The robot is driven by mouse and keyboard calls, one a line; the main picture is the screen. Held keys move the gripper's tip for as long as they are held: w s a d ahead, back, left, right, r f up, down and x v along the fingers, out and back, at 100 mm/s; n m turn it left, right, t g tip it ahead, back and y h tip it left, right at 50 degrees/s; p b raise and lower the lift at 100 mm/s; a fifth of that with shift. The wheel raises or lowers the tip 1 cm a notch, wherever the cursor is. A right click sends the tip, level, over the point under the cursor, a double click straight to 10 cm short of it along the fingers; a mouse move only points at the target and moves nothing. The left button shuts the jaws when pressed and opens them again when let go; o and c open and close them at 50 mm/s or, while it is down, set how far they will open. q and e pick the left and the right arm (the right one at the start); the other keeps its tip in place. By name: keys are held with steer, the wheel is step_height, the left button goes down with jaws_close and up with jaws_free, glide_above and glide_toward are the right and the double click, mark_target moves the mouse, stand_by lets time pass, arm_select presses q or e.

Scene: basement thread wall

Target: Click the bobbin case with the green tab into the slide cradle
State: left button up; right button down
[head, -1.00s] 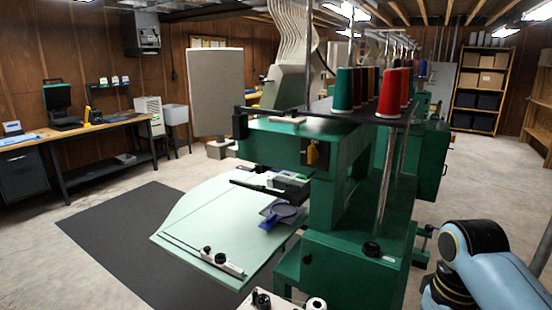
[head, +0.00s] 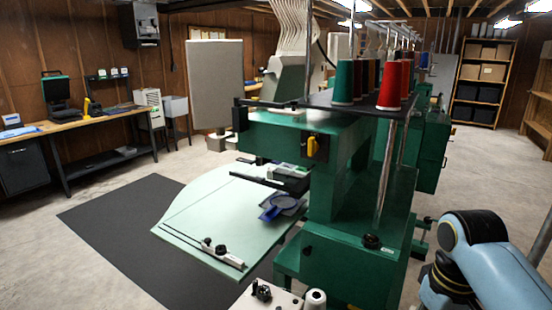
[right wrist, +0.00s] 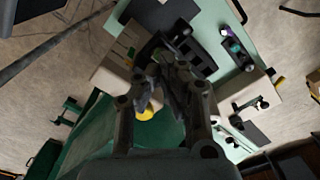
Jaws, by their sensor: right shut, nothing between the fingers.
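My right gripper (right wrist: 165,88) fills the middle of the right wrist view. Its fingers are together with nothing between them. Below its tips lies a pale green table (right wrist: 207,14) with a black holder (right wrist: 195,40). Small purple and green parts (right wrist: 233,46) show right of that holder. I cannot tell whether one is the bobbin case with the green tab. The slide cradle cannot be told apart for certain in either view. In the head view my right arm is at the lower right with its gripper out of frame. My left gripper is in neither view.
The green embroidery machine (head: 272,131) carries several thread cones (head: 344,82). Its pale green table (head: 200,215) holds a blue hoop (head: 277,207) and a black-and-white rail (head: 222,254). A pale surface (head: 285,300) with small parts stands in front. A workbench (head: 80,126) is at left.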

steer(key=shift+r, duration=1.05)
step_height(320, 180, up, 4)
steer(key=shift+f, duration=0.15)
